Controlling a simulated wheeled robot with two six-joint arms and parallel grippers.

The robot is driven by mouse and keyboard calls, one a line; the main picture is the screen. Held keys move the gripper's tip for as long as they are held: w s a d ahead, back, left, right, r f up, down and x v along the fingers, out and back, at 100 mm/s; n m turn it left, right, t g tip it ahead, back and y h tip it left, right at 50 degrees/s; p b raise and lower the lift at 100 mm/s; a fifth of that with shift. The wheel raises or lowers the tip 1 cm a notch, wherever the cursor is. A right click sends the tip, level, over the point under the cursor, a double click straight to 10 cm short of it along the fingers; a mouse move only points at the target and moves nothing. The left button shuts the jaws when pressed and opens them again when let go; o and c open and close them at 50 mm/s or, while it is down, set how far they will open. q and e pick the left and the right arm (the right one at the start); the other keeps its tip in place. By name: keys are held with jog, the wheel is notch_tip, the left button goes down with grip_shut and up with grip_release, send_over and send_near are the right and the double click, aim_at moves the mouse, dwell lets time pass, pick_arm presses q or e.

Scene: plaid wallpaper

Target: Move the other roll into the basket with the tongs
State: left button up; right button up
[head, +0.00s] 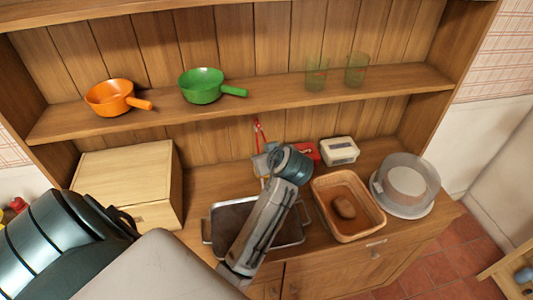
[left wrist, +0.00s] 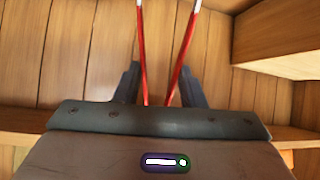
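The red tongs (head: 259,134) stand up near the back boards, above my left gripper (head: 263,164). In the left wrist view the tongs (left wrist: 143,50) sit between the two dark fingers of this gripper (left wrist: 157,88), with their pale-tipped arms spread apart. The gripper is shut on them. The brown basket (head: 322,195) stands on the counter to the right of my arm, with one brown roll (head: 344,207) in it. The metal tray (head: 228,218) lies partly under my left arm. No second roll shows; the arm hides part of the tray. My right gripper is not in view.
A wooden box (head: 125,180) stands on the left. A red item (head: 305,152), a butter dish (head: 339,150) and a covered cake stand (head: 408,185) stand behind and right of the basket. The shelf above holds an orange pan (head: 108,97), a green pan (head: 201,86) and glasses (head: 317,73).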

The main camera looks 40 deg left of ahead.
pick_arm(q)
jog(key=shift+f, duration=0.1)
notch_tip(320, 180, down, 10)
jog(key=b, duration=0.8)
dwell(0.3)
